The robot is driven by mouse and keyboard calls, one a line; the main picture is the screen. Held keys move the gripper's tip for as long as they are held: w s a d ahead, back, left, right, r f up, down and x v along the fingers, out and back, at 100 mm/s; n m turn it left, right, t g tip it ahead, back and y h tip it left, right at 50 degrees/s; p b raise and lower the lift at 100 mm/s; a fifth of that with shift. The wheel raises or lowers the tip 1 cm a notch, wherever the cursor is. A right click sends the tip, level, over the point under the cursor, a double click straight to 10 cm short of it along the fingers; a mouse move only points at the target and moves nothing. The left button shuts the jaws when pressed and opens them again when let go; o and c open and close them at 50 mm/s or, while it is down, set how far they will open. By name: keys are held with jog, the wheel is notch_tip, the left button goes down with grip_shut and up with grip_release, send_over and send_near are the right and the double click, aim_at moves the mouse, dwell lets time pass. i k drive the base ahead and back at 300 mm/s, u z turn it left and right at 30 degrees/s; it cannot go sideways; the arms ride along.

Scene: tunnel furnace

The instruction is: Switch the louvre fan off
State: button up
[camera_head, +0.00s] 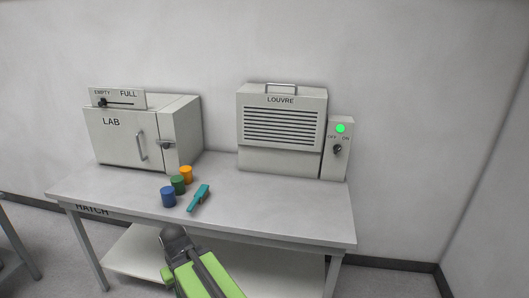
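The louvre fan (282,160) is a pale grey box labelled LOUVRE, with dark horizontal slats and a handle on top. It stands at the back right of the table. On its right side is a narrow control box (335,168) with a lit green lamp (340,128). Below the lamp is a small dark switch knob (337,149), under the labels OFF and ON. The knob's exact direction is too small to tell. Part of my green and dark arm shows at the bottom centre, well in front of the fan. I cannot make out gripper fingers.
The table (270,215) holds a LAB cabinet (120,150) with an EMPTY–FULL slider (119,103) at left. Blue (168,197), green (178,185) and orange (186,174) cylinders and a teal tool (199,198) lie near the middle. Tabletop before the fan is clear.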

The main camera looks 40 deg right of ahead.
aim_at(336, 148)
jog(key=z, duration=0.1)
jog(key=i, duration=0.95)
jog(key=u, duration=0.15)
